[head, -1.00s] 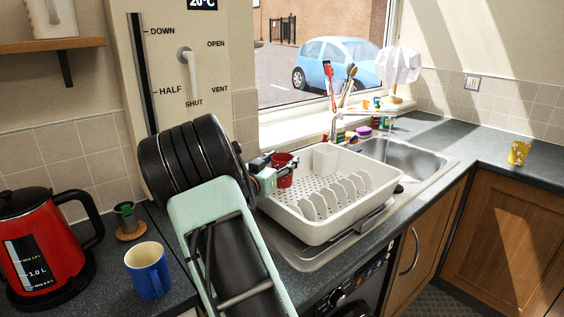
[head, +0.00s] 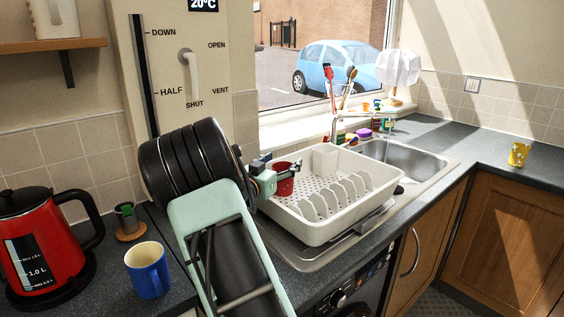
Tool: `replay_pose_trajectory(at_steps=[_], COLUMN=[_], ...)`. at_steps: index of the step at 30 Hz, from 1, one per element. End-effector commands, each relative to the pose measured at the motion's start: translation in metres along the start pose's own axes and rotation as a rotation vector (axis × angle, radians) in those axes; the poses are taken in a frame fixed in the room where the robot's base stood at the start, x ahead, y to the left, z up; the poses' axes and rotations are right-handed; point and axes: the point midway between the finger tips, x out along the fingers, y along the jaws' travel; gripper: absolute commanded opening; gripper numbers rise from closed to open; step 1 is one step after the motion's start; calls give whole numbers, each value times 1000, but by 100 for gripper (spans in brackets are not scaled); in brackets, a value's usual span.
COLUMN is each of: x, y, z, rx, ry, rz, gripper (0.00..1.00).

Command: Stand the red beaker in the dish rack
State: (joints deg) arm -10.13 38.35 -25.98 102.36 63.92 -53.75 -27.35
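The red beaker (head: 286,182) is upright at the back left of the white dish rack (head: 318,232), its lower part within the rack's outline. My gripper (head: 284,168) is at the beaker from the left, with its fingers about the beaker's upper part. It appears shut on the beaker, though my arm and the small size hide the exact contact. I cannot tell whether the beaker's base touches the rack floor. The rack has a pegged floor, a row of plate slots at its front right and a cutlery cup (head: 325,158) at the back.
The rack stands on the drainer beside the sink (head: 400,160). A blue mug (head: 149,271), a red kettle (head: 40,245) and a small dark green cup (head: 127,215) stand at left. A yellow cup (head: 518,154) stands on the right counter. Utensils and small items line the sill.

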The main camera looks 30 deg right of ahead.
Motion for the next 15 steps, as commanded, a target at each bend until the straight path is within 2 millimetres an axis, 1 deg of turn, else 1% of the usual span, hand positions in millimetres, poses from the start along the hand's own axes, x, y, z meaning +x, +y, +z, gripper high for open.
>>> replay_pose_trajectory(at_steps=[1,3,6,9,11,15], x=[-2,-2,-2,-2,-13,-40], y=[3,3,3,3,1,0], z=[15,15,11,-1,2,-1], rx=[-6,-5,-4,-4,-7,-5], ry=[-22,-23,-23,-22,-23,-18], rz=[3,4,4,3,0,-1], gripper=[67,67,67,67,67,67])
